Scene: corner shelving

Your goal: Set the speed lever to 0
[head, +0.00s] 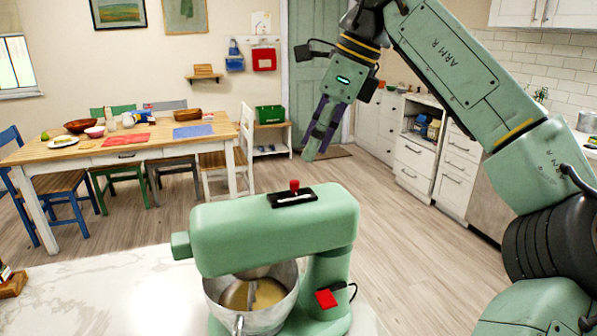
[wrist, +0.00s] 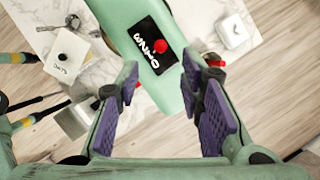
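The green stand mixer (head: 265,235) stands on the marble counter. On top of its head is a black speed plate (head: 280,201) with a red-knobbed speed lever (head: 294,186). My gripper (head: 312,145) is above and beyond the mixer in the head view. Its purple fingers (wrist: 160,72) are apart and empty, and the knob appears between them in the wrist view, not touched.
A metal bowl (head: 252,308) with batter sits under the mixer head. A red switch (head: 326,298) is on the mixer base. White canisters, one labelled oats (wrist: 68,50), another (wrist: 232,32), stand on the counter. A dining table (head: 100,153) is at the back left. Air around the gripper is clear.

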